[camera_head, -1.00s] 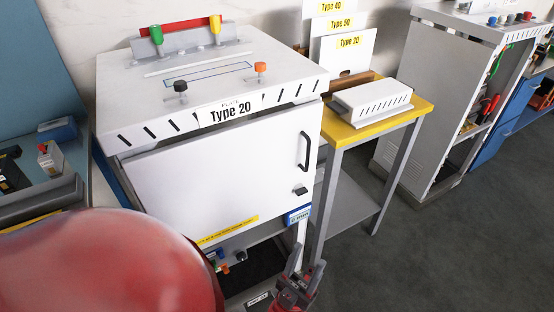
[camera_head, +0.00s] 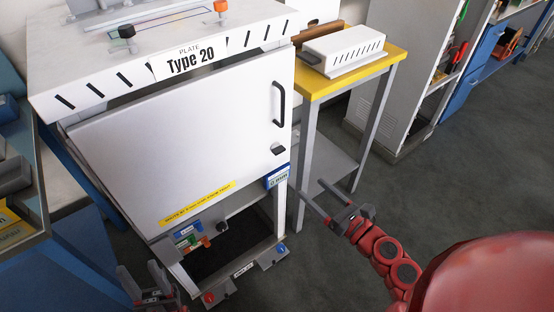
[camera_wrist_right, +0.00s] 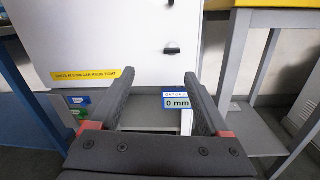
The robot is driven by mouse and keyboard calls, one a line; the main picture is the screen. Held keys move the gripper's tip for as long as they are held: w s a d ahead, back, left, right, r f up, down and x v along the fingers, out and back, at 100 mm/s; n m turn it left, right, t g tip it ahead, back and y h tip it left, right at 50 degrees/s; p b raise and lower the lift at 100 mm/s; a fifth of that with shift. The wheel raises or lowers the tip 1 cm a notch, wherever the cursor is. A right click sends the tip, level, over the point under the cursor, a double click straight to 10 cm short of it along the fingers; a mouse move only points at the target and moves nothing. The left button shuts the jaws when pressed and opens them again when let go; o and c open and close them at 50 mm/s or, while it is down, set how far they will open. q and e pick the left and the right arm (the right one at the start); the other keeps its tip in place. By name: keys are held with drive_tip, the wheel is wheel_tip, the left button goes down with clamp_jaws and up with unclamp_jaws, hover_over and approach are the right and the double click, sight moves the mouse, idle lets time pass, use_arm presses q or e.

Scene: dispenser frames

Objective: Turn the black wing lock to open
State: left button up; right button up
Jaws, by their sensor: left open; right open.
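The black wing lock (camera_head: 277,150) is a small dark knob on the white door (camera_head: 190,140) of the Type 20 cabinet, below the door's black handle (camera_head: 279,104). It also shows in the right wrist view (camera_wrist_right: 172,49), beyond the fingers. The door looks closed. My right gripper (camera_head: 312,192) is open and empty, below and to the right of the lock, apart from it. In the right wrist view its spread fingers (camera_wrist_right: 158,82) have nothing between them. My left gripper (camera_head: 139,270) is open and empty at the lower left, near the cabinet's foot.
A blue-edged "0 mm" gauge (camera_wrist_right: 176,101) sits below the door's corner. A yellow-topped table (camera_head: 391,58) with a white box (camera_head: 343,50) stands to the right. A blue bench (camera_head: 75,262) is at the left. The floor at right is clear.

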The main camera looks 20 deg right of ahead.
drive_tip(key=d+h, duration=0.1)
drive_tip(key=n+p, duration=0.1)
drive_tip(key=p, duration=0.2)
approach(281, 152)
drive_tip(key=x, duration=0.9)
drive_tip(key=shift+w+r, duration=0.1)
drive_tip(key=shift+w, duration=0.1)
drive_tip(key=shift+c, duration=0.2)
clamp_jaws()
